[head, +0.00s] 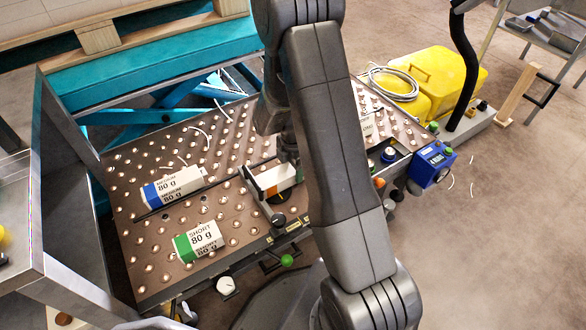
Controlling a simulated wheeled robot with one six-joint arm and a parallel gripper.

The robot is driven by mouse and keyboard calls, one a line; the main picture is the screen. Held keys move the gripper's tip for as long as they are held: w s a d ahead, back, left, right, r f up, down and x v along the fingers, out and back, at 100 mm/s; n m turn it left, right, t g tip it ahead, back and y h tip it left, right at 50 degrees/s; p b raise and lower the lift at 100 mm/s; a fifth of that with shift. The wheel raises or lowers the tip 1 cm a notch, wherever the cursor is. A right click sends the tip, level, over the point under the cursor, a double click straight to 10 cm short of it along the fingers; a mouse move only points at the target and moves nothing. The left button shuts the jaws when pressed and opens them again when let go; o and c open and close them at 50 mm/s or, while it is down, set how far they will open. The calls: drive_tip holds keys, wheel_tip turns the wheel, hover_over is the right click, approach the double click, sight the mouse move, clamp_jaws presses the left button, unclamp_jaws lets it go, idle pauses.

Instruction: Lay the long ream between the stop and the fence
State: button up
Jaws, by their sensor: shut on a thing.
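My gripper (268,181) is shut on a white ream with an orange band (277,180), over the middle of the studded table. The arm hides the ream's right part and its label, so I cannot read whether it is the long one. A dark jaw plate lies along its left side. I cannot tell whether the ream touches the table. I cannot clearly make out the stop or the fence; a thin dark strip runs beside the blue-banded ream.
A blue-banded medium ream (173,187) and a green-banded short ream (199,240) lie on the studded table (130,255) at left. Pale strips are scattered there. A blue control box (432,164) and yellow cases (440,75) stand right. A metal frame (75,135) borders the left.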

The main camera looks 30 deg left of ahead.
drive_tip(key=shift+f, duration=0.1)
drive_tip(key=o, duration=1.3)
drive_tip(key=shift+o, duration=0.2)
wheel_tip(320, 180, up, 12)
drive_tip(key=p, duration=0.4)
drive_tip(key=shift+p, duration=0.3)
drive_tip(key=shift+f+b, duration=1.65)
drive_tip(key=shift+f, duration=2.5)
